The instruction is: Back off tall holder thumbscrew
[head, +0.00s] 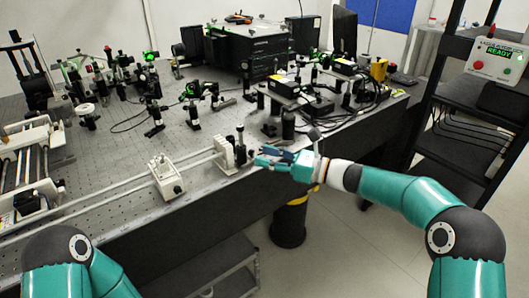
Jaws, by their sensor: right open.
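A white upright holder (226,154) stands at the right end of a pale rail pair near the table's front edge. A slim dark post (240,146) stands against its right side. I cannot make out a thumbscrew at this size, nor tell for sure which holder is the tall one. My right gripper (262,156) is open, its teal and dark fingers pointing left toward the dark post. It looks slightly apart from the post, but contact cannot be told. My left arm shows at the bottom left; its gripper is out of view.
A lower white block (166,178) sits on the same rails (110,196). Several optics mounts crowd the perforated table (105,158) behind, with a black box (248,52) at the back. A dark shelf rack (455,130) stands at right, with a control box (496,60) reading READY.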

